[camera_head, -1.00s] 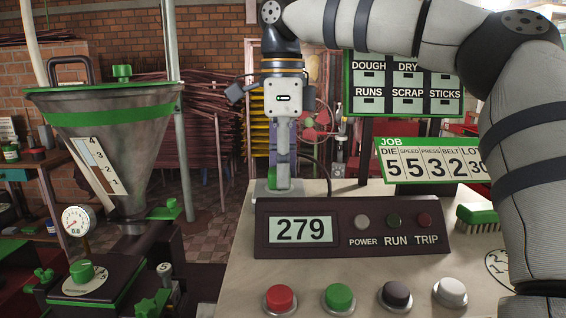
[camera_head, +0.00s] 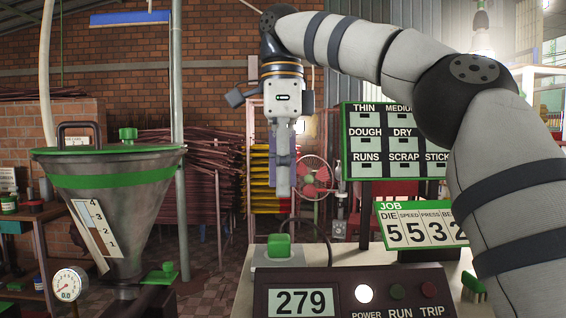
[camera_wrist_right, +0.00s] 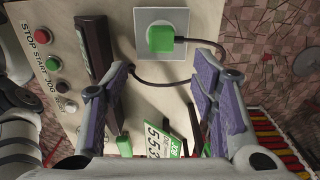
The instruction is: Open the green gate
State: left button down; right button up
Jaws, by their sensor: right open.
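The hopper (camera_head: 110,215) with a green band stands at left. A small green handle (camera_head: 158,276) at its narrow outlet looks like the green gate; whether it is open or closed I cannot tell. My right gripper (camera_head: 283,190) hangs pointing down, open and empty, above the green plug (camera_head: 279,246) on its pale socket plate. In the right wrist view the plug (camera_wrist_right: 160,40) and its dark cord lie beyond my spread fingers (camera_wrist_right: 163,72), apart from them. My left gripper is not in view.
The control box (camera_head: 350,292) reads 279, with its POWER lamp (camera_head: 364,293) lit white. The label board (camera_head: 392,140) and JOB sign (camera_head: 425,225) stand right of the gripper. A gauge (camera_head: 69,285) sits below the hopper. Space between hopper and gripper looks clear.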

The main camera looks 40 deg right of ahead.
aim_at(166, 277)
jog(key=k+j, duration=0.15)
jog(key=j, duration=0.25)
jog(key=k+j, duration=0.1)
jog(key=j, duration=0.3)
jog(key=k+j, duration=0.15)
jog(key=j, duration=0.25)
jog(key=k+j, duration=0.15)
jog(key=j, duration=0.25)
jog(key=k+j, duration=0.15)
jog(key=j, duration=0.25)
